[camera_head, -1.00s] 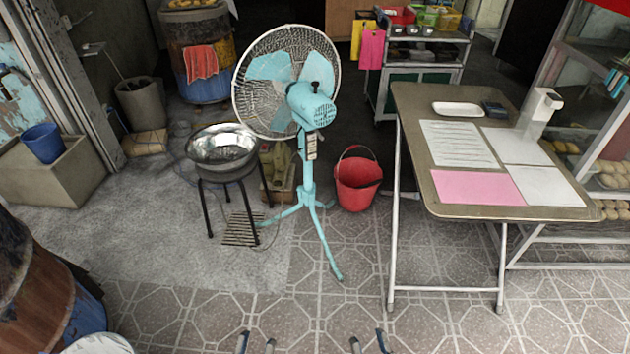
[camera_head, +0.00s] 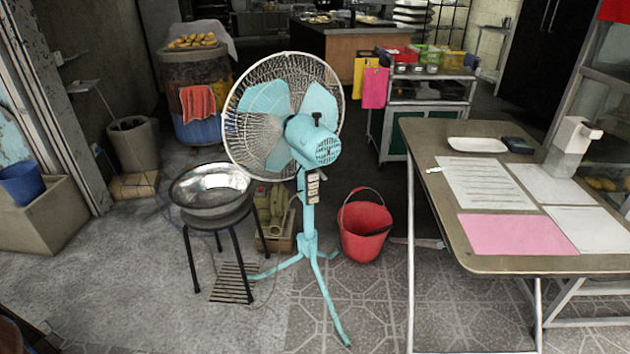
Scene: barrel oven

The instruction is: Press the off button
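A light-blue standing fan (camera_head: 285,112) with a white wire guard stands on splayed legs near the middle of the view. A small panel of pale buttons (camera_head: 313,187) sits on its pole below the motor housing. The panel is too small to tell which button is off. Neither of my grippers shows in the current view.
A folding table (camera_head: 455,245) with papers stands at the right. A red bucket (camera_head: 365,228) is on the floor between fan and table. A metal bowl (camera_head: 211,188) on a black stool (camera_head: 232,218) stands left of the fan. Tiled floor (camera_head: 375,295) in front is clear.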

